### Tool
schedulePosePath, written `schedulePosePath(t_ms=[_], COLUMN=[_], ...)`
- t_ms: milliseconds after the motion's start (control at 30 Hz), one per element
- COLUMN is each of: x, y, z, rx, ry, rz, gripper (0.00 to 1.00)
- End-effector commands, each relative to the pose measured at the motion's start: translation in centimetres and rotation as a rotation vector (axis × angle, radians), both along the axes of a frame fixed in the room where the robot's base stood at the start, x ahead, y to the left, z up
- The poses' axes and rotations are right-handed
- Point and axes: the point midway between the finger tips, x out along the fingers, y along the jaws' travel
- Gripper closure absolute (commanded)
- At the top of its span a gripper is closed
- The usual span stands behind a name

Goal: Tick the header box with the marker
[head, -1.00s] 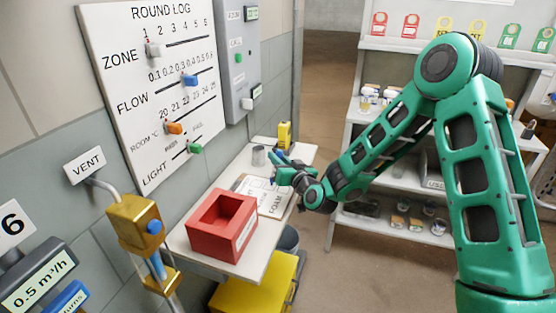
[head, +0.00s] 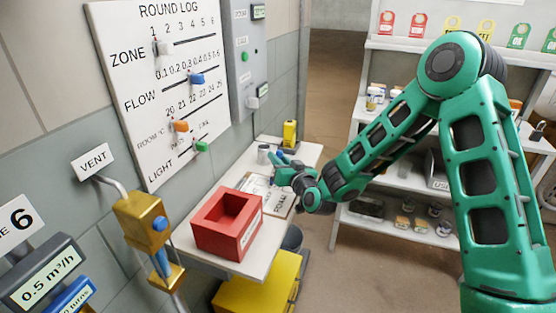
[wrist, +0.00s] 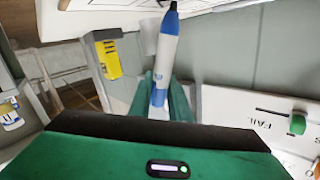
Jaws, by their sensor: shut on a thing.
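My gripper (head: 284,172) is over the far end of the form on its clipboard (head: 280,208) in the head view. In the wrist view its green fingers (wrist: 166,100) are shut on a white and blue marker (wrist: 166,60). The marker's dark tip points away from the fingers, towards a white printed sheet (wrist: 95,10) at the top edge. I cannot tell whether the tip touches the sheet. The header box cannot be made out; my gripper covers part of the form.
A red open box (head: 228,222) stands on the bench at the near side of the form. A grey cup (head: 263,154) and a yellow object (head: 290,133) stand at the bench's far end. The round log board (head: 165,90) hangs on the wall at left.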

Motion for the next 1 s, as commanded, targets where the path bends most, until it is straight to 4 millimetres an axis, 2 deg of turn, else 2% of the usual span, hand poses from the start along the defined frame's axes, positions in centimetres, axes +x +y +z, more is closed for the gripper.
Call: schedulePosePath(t_ms=[600, 1000], x=[0.7, 0.1], y=[-1.4, -1.4], z=[-0.2, -0.1], rx=[-0.006, -0.004], ry=[0.003, 0.002], rz=[-0.002, -0.002], gripper=[1.00, 1.00])
